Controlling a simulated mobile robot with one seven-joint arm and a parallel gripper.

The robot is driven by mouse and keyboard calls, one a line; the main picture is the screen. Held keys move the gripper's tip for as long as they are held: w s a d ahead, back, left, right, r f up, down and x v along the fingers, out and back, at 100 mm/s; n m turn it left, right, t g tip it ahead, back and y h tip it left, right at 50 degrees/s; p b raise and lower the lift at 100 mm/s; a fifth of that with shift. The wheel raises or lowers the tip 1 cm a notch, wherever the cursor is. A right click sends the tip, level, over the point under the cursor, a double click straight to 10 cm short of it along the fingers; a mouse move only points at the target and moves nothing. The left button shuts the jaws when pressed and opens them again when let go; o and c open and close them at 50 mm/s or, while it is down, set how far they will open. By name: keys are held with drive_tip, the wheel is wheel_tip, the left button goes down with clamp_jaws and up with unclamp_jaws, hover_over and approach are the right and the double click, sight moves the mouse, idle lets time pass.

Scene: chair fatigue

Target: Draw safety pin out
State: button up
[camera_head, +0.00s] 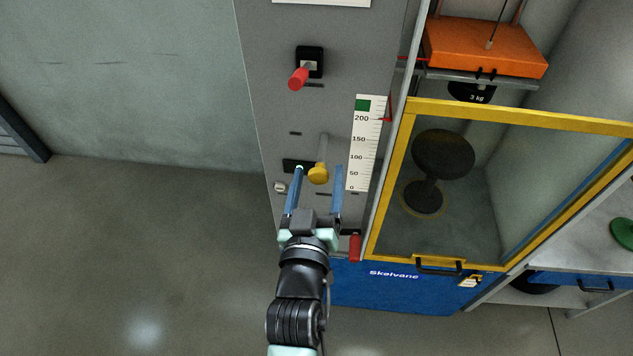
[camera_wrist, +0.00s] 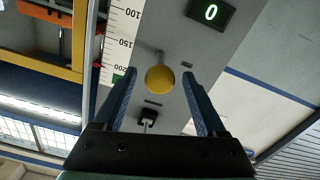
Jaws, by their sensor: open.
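My gripper (camera_head: 319,169) is open, its two blue fingers pointing at the grey machine panel. A yellow round knob (camera_head: 318,174) on a grey stem shows between the fingertips; in the wrist view the yellow knob (camera_wrist: 159,79) also lies between them, with gaps on both sides. I cannot tell from the pictures whether the fingers reach around it. No part is labelled as the safety pin. A red handle (camera_head: 298,79) sticks out from a black mount higher on the panel. A small red grip (camera_head: 355,247) is at the panel's lower right.
A yellow-framed door (camera_head: 520,115) stands right of the panel, before a dark round stool. An orange block (camera_head: 480,48) is above it. A vertical scale (camera_head: 365,140) runs beside the knob. A display (camera_wrist: 211,12) reads 0. The floor at left is clear.

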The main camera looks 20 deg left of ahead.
drive_tip(key=b+v, duration=0.3)
drive_tip(key=v, duration=1)
drive_tip(key=shift+w+r, duration=0.1)
drive_tip(key=shift+r, duration=0.05)
drive_tip(key=w+d+r+m+t+h, duration=0.1)
drive_tip(key=w+d+r+m+t, duration=0.2)
drive_tip(key=r, duration=0.8)
drive_tip(key=w+d+r+m+t+h, duration=0.15)
drive_tip(key=w+r, duration=0.35)
drive_tip(key=r, duration=0.6)
drive_tip(key=s+d+r+m+t+h, duration=0.1)
drive_tip(key=s+d+r+t, duration=0.1)
drive_tip(key=r, duration=0.9)
drive_tip(key=s+d+r+t+h, duration=0.1)
drive_tip(key=s+d+r+t, duration=0.2)
drive_tip(key=r, duration=0.9)
drive_tip(key=shift+d+m, duration=0.35)
drive_tip(key=shift+d, duration=0.8)
drive_tip(key=shift+f+t+h, duration=0.1)
drive_tip(key=shift+t+h, duration=0.15)
